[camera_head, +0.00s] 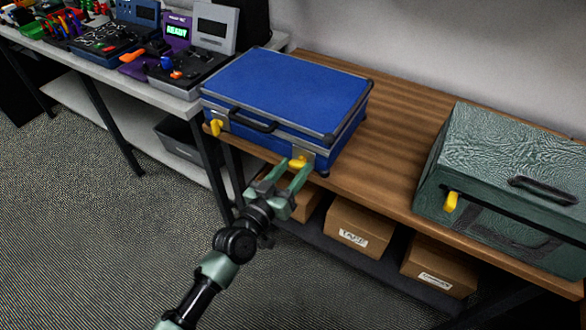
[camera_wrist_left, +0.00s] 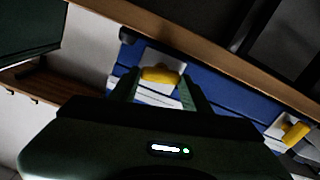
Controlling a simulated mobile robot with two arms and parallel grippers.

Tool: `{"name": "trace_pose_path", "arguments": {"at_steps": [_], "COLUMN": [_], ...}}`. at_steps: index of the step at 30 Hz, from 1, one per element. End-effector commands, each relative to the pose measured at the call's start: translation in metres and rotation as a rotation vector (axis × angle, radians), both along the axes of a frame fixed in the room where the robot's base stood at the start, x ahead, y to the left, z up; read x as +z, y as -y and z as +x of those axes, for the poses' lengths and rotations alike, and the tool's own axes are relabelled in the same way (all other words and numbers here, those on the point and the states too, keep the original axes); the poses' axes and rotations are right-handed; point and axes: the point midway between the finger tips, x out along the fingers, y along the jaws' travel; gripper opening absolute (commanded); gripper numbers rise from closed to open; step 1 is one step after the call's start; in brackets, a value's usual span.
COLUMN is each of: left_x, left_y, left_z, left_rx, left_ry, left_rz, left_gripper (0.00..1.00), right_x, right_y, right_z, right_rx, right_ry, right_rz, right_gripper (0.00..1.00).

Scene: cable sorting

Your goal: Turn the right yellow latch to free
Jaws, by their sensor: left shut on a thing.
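A closed blue case (camera_head: 285,85) lies on the wooden table, with two yellow latches on its front side. The right yellow latch (camera_head: 298,162) is on a pale metal plate near the case's front right corner. My left gripper (camera_head: 296,168) reaches up to it from the front and is shut on it, one finger at each end. In the left wrist view, this latch (camera_wrist_left: 160,74) lies crosswise between the fingertips. The left yellow latch (camera_head: 216,127) is apart from the gripper and also shows in the wrist view (camera_wrist_left: 296,132). My right gripper is not in view.
A dark green case (camera_head: 480,160) with a yellow latch (camera_head: 450,201) stands on the table's right. Bare wood (camera_head: 385,140) lies between the cases. Cardboard boxes (camera_head: 358,228) sit on the shelf below. A bench with devices (camera_head: 190,65) is at left.

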Motion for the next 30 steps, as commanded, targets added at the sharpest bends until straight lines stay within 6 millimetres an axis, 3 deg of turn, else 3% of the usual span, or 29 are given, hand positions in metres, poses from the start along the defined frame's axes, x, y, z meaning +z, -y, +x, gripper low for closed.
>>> {"name": "trace_pose_path", "arguments": {"at_steps": [30], "left_x": [-0.0032], "left_y": [-0.0025], "left_z": [0.0013], "left_rx": [0.001], "left_ry": [-0.481], "left_rz": [-0.833], "left_gripper": [0.07], "right_x": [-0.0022], "right_y": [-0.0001], "right_z": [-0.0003], "right_rx": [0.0], "right_ry": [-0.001], "right_rz": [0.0], "right_gripper": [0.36]}}
